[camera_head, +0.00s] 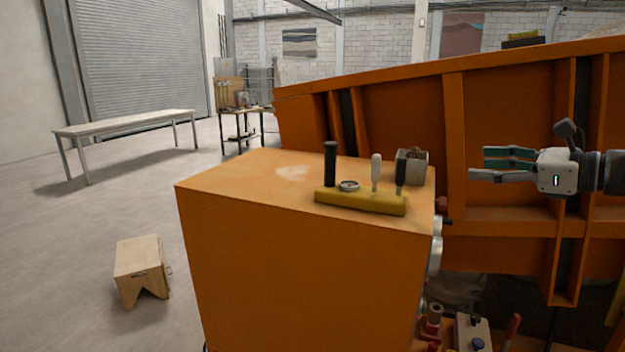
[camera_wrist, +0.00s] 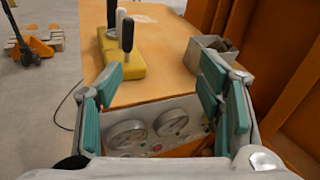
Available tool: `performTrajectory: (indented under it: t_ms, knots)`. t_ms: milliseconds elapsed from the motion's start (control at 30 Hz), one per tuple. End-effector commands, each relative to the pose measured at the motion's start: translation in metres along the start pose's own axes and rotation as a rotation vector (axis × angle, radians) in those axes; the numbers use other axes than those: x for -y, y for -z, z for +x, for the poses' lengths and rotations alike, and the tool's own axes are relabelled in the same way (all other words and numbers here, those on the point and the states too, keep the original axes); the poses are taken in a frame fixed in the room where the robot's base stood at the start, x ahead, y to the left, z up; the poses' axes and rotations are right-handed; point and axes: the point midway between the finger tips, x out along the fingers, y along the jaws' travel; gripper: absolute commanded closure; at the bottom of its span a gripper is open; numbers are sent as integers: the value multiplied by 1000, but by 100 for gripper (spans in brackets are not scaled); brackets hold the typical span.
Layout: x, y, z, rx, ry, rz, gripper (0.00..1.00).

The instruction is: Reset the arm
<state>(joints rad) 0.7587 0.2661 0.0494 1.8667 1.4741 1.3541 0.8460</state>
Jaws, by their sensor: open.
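My gripper (camera_head: 490,165) is at the right in the head view, in front of the orange sandbed wall (camera_head: 510,100), its fingers pointing left. In the wrist view my gripper (camera_wrist: 165,95) has its teal-padded fingers spread wide, with nothing between them. The orange cabinet (camera_head: 300,260) stands left of my gripper. On its top is a yellow lever block (camera_head: 360,200) with black and white handles. The block also shows in the wrist view (camera_wrist: 122,72). A gauge panel (camera_wrist: 155,128) on the cabinet's side shows between the fingers in the wrist view.
A small grey box (camera_head: 412,167) sits on the cabinet top. A wooden step stool (camera_head: 140,268) stands on the floor at left. A long pale table (camera_head: 128,122) and a small workbench (camera_head: 243,112) stand farther back. A pallet jack (camera_wrist: 30,45) shows in the wrist view. The left floor is mostly clear.

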Motion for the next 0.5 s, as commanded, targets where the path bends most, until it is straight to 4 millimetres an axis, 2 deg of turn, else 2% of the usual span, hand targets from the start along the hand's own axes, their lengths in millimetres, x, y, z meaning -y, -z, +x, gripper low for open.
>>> performTrajectory:
  t_ms: [167, 267, 300, 400, 500]
  knots:
    - [-57, -7, 18, -113, -119, -169, 39]
    - [-99, -9, 26, -192, -212, -307, 39]
    - [-119, -9, 27, -227, -258, -377, 39]
    - [-173, -5, 24, -324, -388, -592, 39]
    - [-222, 3, 11, -410, -526, -832, 39]
